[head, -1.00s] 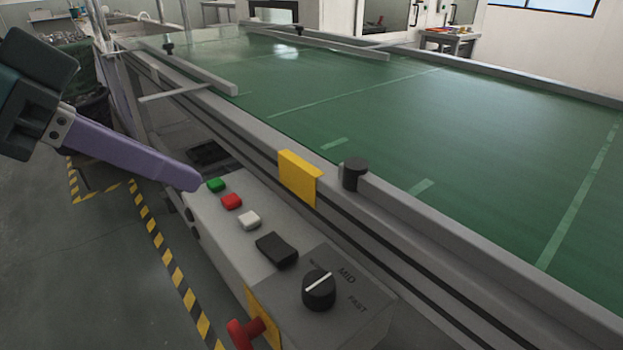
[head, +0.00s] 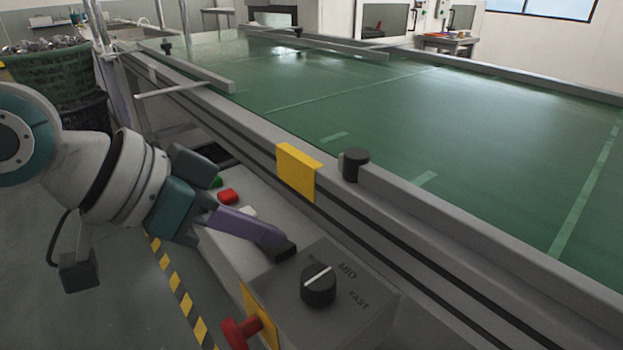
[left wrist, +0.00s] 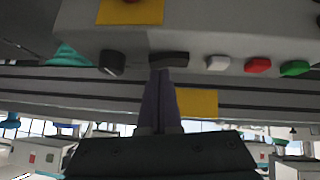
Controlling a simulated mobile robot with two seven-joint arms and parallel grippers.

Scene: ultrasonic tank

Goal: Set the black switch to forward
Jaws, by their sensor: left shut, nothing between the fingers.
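The black switch (head: 285,251) is a rocker on the grey control box at the conveyor's side. In the head view my left gripper's purple fingers cover most of it. My left gripper (head: 278,244) is shut and empty, with its fingertips at the switch. In the left wrist view the switch (left wrist: 169,59) shows as a dark bar, and the fingertips (left wrist: 160,73) are at its edge, left of its middle. I cannot tell whether they press on it. The switch's setting is not readable. My right gripper is not in view.
A black speed knob (head: 318,286) is close to the switch, with a red emergency knob (head: 240,332) below. Red (head: 228,196), white and green (head: 215,182) buttons line up beyond the switch. The conveyor's metal rail and yellow plate (head: 297,172) stand behind.

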